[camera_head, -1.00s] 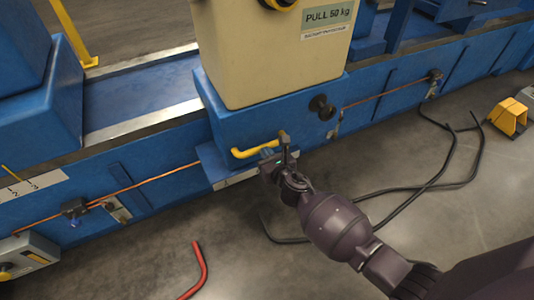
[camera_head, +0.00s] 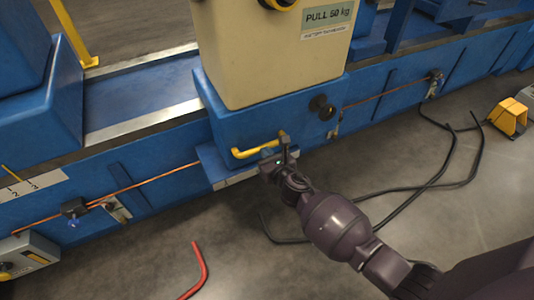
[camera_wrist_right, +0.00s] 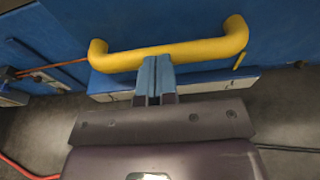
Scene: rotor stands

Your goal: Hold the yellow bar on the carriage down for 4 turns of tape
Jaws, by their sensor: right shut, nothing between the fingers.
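The yellow bar (camera_head: 252,152) is a handle with bent ends on the front of the carriage (camera_head: 270,55), a cream box on a blue base. In the right wrist view the bar (camera_wrist_right: 200,50) runs across the upper middle. My right gripper (camera_head: 285,150) is at the bar's right part in the head view. Its fingers (camera_wrist_right: 154,62) are shut with nothing between them, and their tips overlap the bar's lower edge in the wrist view. I cannot tell how firmly they touch it. My left gripper is not in view.
The carriage sits on a long blue bed with metal rails (camera_head: 140,125). A white strip (camera_head: 30,186) marked with numbers is at the left, above a grey box (camera_head: 28,252). Black cables (camera_head: 440,185), a red bent tube (camera_head: 203,268) and a yellow pedal (camera_head: 508,117) lie on the floor.

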